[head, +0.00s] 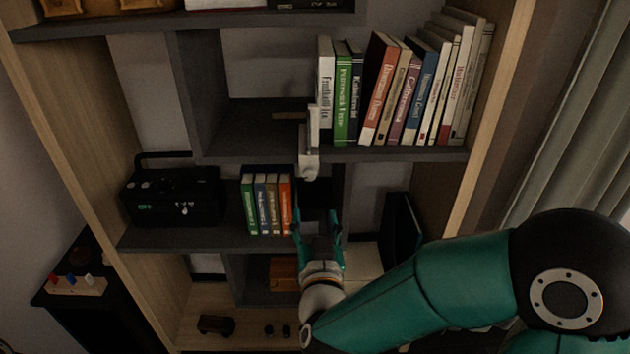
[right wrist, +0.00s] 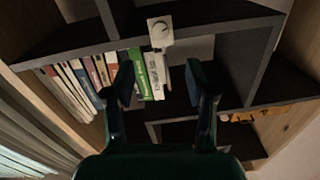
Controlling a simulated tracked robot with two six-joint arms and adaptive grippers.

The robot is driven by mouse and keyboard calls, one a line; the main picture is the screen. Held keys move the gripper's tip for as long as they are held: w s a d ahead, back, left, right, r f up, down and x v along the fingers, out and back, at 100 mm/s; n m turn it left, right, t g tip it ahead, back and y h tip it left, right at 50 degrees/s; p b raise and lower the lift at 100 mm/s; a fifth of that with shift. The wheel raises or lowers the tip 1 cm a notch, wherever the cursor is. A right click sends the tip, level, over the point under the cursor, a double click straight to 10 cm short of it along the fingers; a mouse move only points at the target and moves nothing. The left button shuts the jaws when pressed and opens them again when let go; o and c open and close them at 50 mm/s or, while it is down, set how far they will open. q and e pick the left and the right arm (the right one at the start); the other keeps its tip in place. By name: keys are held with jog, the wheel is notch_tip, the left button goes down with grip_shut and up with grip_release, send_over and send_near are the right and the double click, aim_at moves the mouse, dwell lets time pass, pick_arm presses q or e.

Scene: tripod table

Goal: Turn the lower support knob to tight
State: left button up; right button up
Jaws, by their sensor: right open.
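A pale bracket (head: 313,125) stands upright at the front edge of the middle shelf, left of the tall books. At its lower end is a small light knob (head: 309,172). In the right wrist view the knob (right wrist: 160,33) is a round white dial on a square pale block, with a small dark mark on it. My right gripper (head: 318,218) is below the knob in the head view, with its fingers pointing up toward it. In the right wrist view the gripper (right wrist: 162,80) is open and empty, its two fingers apart and not touching the knob. My left gripper is not in view.
Tall books (head: 405,90) stand on the middle shelf. Smaller books (head: 266,203) stand just left of my right gripper, beside a black box (head: 170,195) with a handle. A dark panel-like object (head: 401,225) is to the right. The dark shelf edge (head: 235,154) runs behind the knob.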

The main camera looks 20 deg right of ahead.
aim_at(310, 178)
jog(key=p+x, duration=0.1)
jog(key=x, duration=1.1)
jog(key=shift+w+f+p, duration=0.1)
jog(key=shift+w+p, duration=0.1)
jog(key=shift+p, duration=0.2)
